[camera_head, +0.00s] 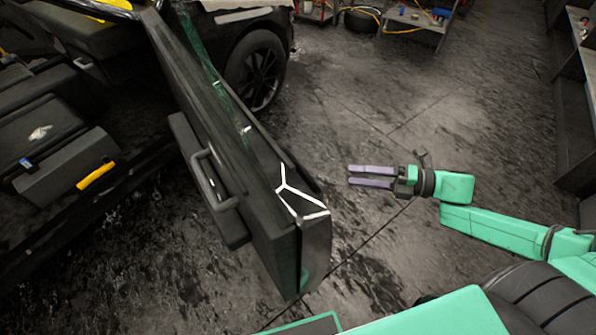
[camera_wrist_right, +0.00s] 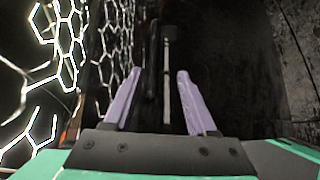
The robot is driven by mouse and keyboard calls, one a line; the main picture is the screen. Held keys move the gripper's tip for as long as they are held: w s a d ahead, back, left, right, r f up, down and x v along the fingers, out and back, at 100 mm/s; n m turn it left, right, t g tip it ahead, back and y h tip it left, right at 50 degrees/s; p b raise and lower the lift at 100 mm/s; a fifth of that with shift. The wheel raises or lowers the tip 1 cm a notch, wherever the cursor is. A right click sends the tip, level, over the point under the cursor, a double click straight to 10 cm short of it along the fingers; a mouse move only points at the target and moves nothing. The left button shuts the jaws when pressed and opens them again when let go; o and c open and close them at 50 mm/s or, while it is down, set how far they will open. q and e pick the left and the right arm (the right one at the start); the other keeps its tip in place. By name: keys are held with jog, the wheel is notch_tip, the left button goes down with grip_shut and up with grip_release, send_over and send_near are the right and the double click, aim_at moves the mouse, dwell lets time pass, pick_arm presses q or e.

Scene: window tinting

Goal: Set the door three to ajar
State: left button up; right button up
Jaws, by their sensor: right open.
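A dark car door (camera_head: 272,232) stands swung well out from the vehicle in the head view. Its inner side has a grab handle (camera_head: 210,182), and white line patterns mark its free end. I cannot tell from any label whether it is door three. My right gripper (camera_head: 349,175) is open and empty to the right of the door's free end, apart from it, with lilac fingers pointing left. In the right wrist view the open fingers (camera_wrist_right: 159,73) have a surface with glowing white hexagon lines (camera_wrist_right: 65,45) on their left. My left gripper is out of view.
The vehicle's dark interior with a yellow handle (camera_head: 96,176) lies left of the door. A car wheel (camera_head: 257,70) is behind it. A cart (camera_head: 415,18) stands at the back, and shelving (camera_head: 572,110) lines the right. The floor between is clear.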

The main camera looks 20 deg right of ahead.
jog(key=b, duration=0.2)
send_near(300, 172)
jog(key=w+f, duration=0.1)
jog(key=shift+n+g, duration=0.3)
jog(key=x, duration=0.9)
jog(key=shift+w+a+r, duration=0.1)
jog(key=shift+w+a, duration=0.15)
jog(key=shift+w, duration=0.1)
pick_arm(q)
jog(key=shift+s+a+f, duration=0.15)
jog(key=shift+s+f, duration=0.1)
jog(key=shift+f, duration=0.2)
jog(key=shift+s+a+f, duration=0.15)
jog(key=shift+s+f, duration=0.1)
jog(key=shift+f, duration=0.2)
pick_arm(e)
grip_shut()
